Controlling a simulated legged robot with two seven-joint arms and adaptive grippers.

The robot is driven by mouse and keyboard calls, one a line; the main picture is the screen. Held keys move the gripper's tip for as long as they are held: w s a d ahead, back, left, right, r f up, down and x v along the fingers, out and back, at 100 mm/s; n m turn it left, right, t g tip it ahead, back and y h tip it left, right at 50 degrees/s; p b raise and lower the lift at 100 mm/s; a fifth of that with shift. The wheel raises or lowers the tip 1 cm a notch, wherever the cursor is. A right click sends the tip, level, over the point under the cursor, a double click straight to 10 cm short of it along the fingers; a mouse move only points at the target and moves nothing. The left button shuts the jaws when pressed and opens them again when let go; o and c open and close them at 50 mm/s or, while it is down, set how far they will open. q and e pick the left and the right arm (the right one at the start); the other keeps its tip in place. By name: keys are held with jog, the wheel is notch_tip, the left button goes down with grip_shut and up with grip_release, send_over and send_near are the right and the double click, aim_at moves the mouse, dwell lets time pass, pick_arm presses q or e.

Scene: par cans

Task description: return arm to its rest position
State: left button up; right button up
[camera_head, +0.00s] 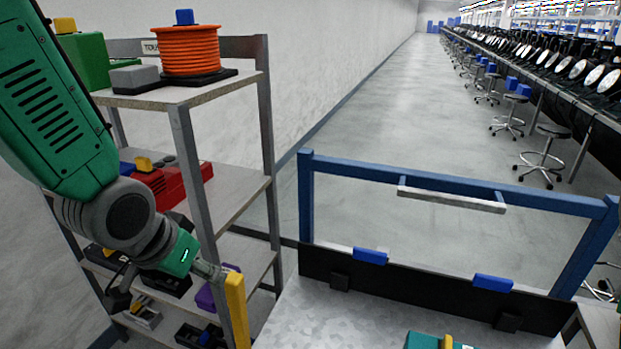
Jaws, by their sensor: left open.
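My left arm comes in from the left, a green link with grey joints. Its gripper (182,298) hangs low in front of the shelf rack (190,170), with its fingers spread apart and nothing seen between them. A yellow finger pad is on its right side and a dark finger part on its left. My right gripper is not in view.
The rack holds an orange cable spool (188,50), a green case (84,60) and a red case (160,185). The aisle floor (400,110) is clear.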

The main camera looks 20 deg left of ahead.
pick_arm(q)
jog(key=s+f+g+b, duration=0.1)
jog(key=s+f, duration=0.5)
jog(key=f, duration=0.4)
jog(key=s+f+g+b, duration=0.2)
jog(key=s+f, duration=0.4)
jog(key=f, duration=0.5)
jog(key=s+f+g+b, duration=0.1)
jog(key=s+f, duration=0.5)
jog(key=f, duration=0.4)
jog(key=shift+f+g+y, duration=0.3)
jog(key=shift+g, duration=0.1)
jog(key=shift+w, duration=0.15)
jog(key=shift+a, duration=0.1)
